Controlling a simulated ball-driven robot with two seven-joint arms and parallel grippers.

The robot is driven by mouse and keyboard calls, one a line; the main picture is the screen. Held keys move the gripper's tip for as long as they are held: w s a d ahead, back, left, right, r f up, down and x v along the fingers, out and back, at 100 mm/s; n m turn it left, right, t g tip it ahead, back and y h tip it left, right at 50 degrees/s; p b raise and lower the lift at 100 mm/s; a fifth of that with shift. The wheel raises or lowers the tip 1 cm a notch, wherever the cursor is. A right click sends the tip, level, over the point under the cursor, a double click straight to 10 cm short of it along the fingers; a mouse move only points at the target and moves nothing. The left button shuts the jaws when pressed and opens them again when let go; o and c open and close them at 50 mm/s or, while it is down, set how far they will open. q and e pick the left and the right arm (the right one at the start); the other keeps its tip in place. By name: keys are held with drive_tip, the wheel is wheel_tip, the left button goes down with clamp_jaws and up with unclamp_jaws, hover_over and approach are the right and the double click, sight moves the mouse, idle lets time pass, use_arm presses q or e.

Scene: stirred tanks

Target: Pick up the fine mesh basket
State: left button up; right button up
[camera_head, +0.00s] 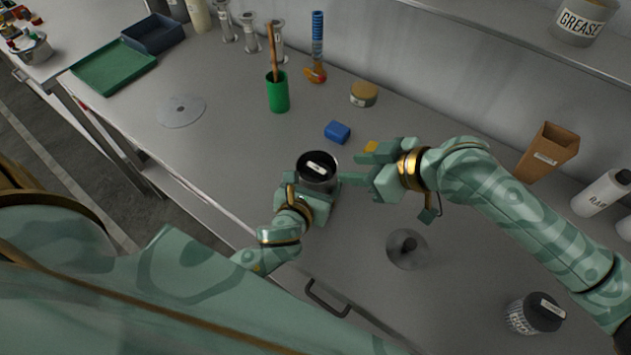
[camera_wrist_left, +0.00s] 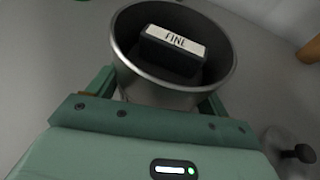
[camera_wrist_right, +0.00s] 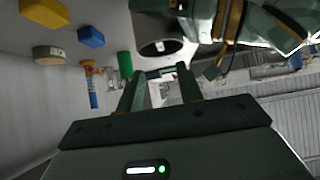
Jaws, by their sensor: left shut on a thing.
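The fine basket (camera_head: 318,184) is a round metal cup with a dark inside. In the left wrist view its rim (camera_wrist_left: 128,75) surrounds a black block with a white tag reading FINE (camera_wrist_left: 175,40). My left gripper (camera_head: 312,190) is shut on the basket, with a finger on either side of its wall. Its base is hidden, so I cannot tell whether it touches the bench. My right gripper (camera_head: 362,165) is just right of the basket, its fingers apart and empty. The right wrist view shows these two fingers (camera_wrist_right: 158,92) with a gap between them.
A black-topped container (camera_head: 534,314) stands at the lower right. A blue block (camera_head: 338,132), a tan-lidded tin (camera_head: 364,94) and a green cup (camera_head: 277,97) stand behind. The bench's left part is fairly free.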

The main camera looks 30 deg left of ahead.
sight(315, 167)
drive_tip(key=shift+c, duration=0.3)
drive_tip(key=shift+s+f, duration=0.2)
drive_tip(key=shift+c, duration=0.9)
wheel_tip(315, 167, down, 4)
drive_tip(key=s+d+m+y, duration=0.1)
drive_tip(key=s+m, duration=0.1)
drive_tip(key=w+a+f, duration=0.1)
drive_tip(key=a, duration=0.2)
drive_tip(key=w+a+f+n+y, duration=0.1)
drive_tip(key=a, duration=0.3)
drive_tip(key=w+a+n+y, duration=0.1)
drive_tip(key=a, duration=0.2)
drive_tip(key=shift+w+a+f, duration=0.2)
drive_tip(key=shift+w+f, duration=0.1)
drive_tip(key=shift+f, duration=0.1)
clamp_jaws()
